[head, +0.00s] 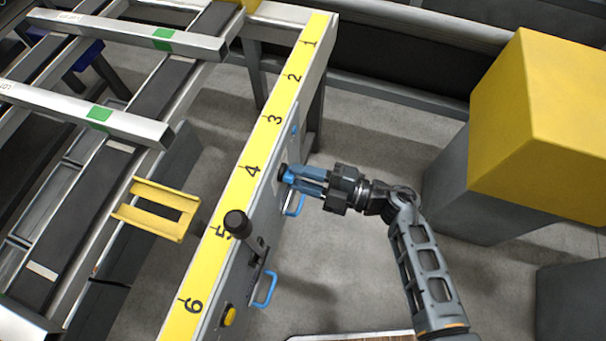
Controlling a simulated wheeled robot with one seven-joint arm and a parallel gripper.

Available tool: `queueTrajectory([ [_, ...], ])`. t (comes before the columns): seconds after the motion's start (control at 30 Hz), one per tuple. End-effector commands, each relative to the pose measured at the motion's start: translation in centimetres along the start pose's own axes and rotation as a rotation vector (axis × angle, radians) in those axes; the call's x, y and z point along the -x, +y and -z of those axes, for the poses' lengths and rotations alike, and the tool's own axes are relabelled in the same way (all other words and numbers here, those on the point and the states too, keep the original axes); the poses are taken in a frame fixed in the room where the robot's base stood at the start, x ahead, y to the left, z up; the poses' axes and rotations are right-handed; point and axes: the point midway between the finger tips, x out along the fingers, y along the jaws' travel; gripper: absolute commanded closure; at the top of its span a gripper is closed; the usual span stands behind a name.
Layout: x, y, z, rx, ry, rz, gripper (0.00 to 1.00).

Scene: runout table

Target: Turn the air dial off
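A dark round knob (283,171), which looks like the air dial, sits on the side of the grey panel below the yellow numbered strip, near the 4. My gripper (292,175) reaches in from the right, level with the knob. Its blue fingertips are right at the knob and overlap it in this view. A gap shows between the fingers further back. Whether they are closed on the knob or only around or beside it I cannot tell. The dial's pointer and markings are hidden or too small to read.
A black-knobbed lever (237,223) stands up from the panel nearer the front. One blue handle (295,205) is just below my gripper, another (265,289) is lower. A yellow button (229,317) is near the 6. A yellow-topped block (540,110) stands at right.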

Motion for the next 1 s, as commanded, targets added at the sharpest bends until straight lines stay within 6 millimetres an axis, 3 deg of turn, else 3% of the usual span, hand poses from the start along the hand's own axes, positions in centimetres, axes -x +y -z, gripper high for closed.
queueTrajectory([
  [0.13,0.0,0.0,0.0,0.0,0.0,0.0,0.58],
  [0.43,0.5,0.1,-0.1,0.0,-0.001,-0.001,0.58],
  [0.8,6.0,0.0,-0.1,0.001,-0.002,-0.001,0.58],
  [1.0,7.6,0.0,-0.1,0.0,-0.001,0.0,0.58],
])
